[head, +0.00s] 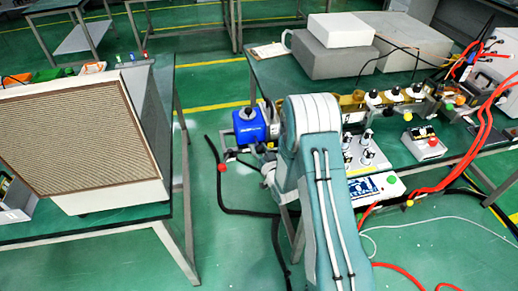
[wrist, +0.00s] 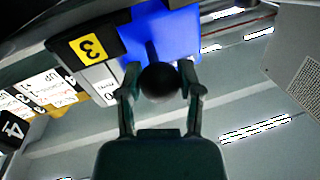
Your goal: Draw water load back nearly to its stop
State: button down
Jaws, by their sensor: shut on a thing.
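The water load appears to be the blue block (head: 250,126) at the left end of the brass-coloured waveguide row on the right bench. It also shows as a blue shape (wrist: 175,38) in the wrist view. A dark round knob (wrist: 158,80) with a short dark stem stands in front of the blue shape. My gripper (wrist: 160,92) is shut on this knob, with one finger on each side. In the head view my arm hides most of the gripper and the contact.
A red ball (head: 222,168) juts out below the blue block. A cabinet with a mesh face (head: 85,125) stands on the left bench. An open aisle separates the benches. Red hoses (head: 478,130) run at the right.

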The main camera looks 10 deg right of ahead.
jog(key=shift+a, duration=2.05)
jog(key=shift+w, duration=0.1)
jog(key=shift+c, duration=1.3)
grip_release()
jog(key=shift+d, duration=0.1)
jog(key=s+d, duration=0.2)
jog(key=s, duration=0.9)
jog(key=shift+s+d, duration=0.15)
jog(key=shift+s, duration=0.25)
jog(key=shift+w, duration=0.1)
